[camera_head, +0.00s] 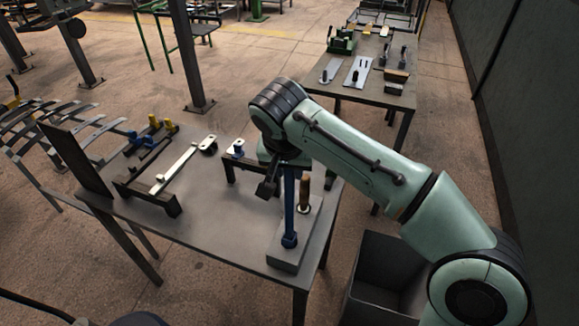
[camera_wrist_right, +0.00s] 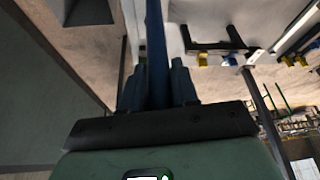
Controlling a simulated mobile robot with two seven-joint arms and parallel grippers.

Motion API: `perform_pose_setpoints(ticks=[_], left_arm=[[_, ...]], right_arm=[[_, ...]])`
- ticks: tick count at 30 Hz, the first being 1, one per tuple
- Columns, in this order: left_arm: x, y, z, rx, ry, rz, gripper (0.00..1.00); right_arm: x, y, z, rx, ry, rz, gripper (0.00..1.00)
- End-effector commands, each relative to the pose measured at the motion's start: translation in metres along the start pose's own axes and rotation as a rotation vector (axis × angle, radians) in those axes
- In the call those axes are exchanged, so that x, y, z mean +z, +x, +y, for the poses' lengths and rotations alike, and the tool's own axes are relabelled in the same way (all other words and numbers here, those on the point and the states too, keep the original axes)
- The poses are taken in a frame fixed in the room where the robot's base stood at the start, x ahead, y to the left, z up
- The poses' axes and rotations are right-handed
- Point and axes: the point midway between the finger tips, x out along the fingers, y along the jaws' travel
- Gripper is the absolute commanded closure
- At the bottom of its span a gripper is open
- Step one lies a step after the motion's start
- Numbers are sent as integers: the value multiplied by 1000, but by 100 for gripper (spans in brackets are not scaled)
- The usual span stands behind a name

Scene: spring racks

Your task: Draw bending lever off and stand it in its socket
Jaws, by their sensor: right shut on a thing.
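The blue bending lever (camera_head: 289,205) is upright below my right gripper (camera_head: 276,180), over the near right part of the table. My right gripper is shut on it; the lever shows between the two fingers in the right wrist view (camera_wrist_right: 154,45). Its lower end, a wider blue collar, meets the top of a grey block (camera_head: 290,260) at the table's near edge. I cannot tell whether it is seated in a socket or just above the block. My left gripper is not in view.
A wooden-handled tool (camera_head: 304,193) stands close right of the lever. A spring strip (camera_head: 183,166) lies on a dark rack, with blue and yellow clamps (camera_head: 154,123) behind. A low dark stand with a blue-topped piece (camera_head: 239,149) is left of my gripper. The table's (camera_head: 215,225) front middle is clear.

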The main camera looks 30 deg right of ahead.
Motion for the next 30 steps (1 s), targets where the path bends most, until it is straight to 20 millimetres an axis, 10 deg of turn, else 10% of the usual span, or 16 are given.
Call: perform_pose_setpoints(ticks=[23,24,26,30], left_arm=[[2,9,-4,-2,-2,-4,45],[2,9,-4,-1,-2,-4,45],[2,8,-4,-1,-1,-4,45],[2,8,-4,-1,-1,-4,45]], right_arm=[[4,10,0,-2,1,2,100],[4,10,0,-2,1,2,64],[4,10,0,-2,1,2,45],[4,10,0,-1,1,1,41]])
